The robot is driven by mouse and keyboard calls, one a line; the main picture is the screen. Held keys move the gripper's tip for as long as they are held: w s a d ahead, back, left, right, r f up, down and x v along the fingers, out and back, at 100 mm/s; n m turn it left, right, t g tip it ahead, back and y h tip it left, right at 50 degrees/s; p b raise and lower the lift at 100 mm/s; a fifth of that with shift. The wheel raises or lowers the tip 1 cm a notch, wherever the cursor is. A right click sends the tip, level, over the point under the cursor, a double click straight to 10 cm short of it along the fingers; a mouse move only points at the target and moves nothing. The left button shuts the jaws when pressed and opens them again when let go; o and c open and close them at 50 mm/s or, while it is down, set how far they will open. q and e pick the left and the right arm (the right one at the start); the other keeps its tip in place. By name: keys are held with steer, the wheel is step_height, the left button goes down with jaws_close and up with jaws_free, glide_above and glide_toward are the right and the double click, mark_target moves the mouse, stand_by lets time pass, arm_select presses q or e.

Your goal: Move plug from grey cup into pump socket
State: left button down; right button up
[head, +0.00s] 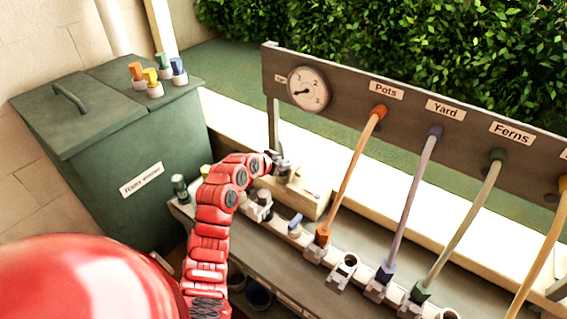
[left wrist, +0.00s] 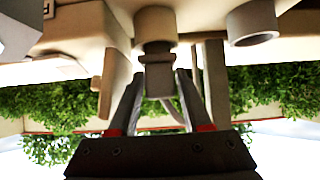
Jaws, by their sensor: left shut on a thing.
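My left gripper (head: 281,165) reaches in on a red arm and is at the near-left end of a cream box (head: 303,190) on the bench. In the left wrist view the two fingers (left wrist: 160,95) are closed around a small grey piece (left wrist: 157,82). A pale cylinder (left wrist: 155,28) is right against that piece; I cannot tell whether they are one plug or a plug at a socket. A grey fitting (head: 262,198) stands on the bench beside the arm. I cannot tell for certain which item is the grey cup. My right gripper is not in view.
A panel with a gauge (head: 307,88) and labelled hoses stands behind the bench; an orange hose (head: 350,170) hangs right of the gripper. A blue-handled valve (head: 294,225) sits in front. A green bin (head: 120,150) bearing several coloured plugs is at left.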

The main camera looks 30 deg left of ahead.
arm_select(q)
steer(key=shift+b, duration=0.55)
stand_by(0.7)
steer(key=shift+f+b, duration=0.45)
steer(key=shift+f, duration=0.1)
steer(key=c, duration=0.6)
jaws_free()
steer(key=shift+s+r+p, duration=0.35)
steer(key=p+v, duration=0.4)
steer(key=v, duration=0.6)
steer(key=shift+s+f, duration=0.1)
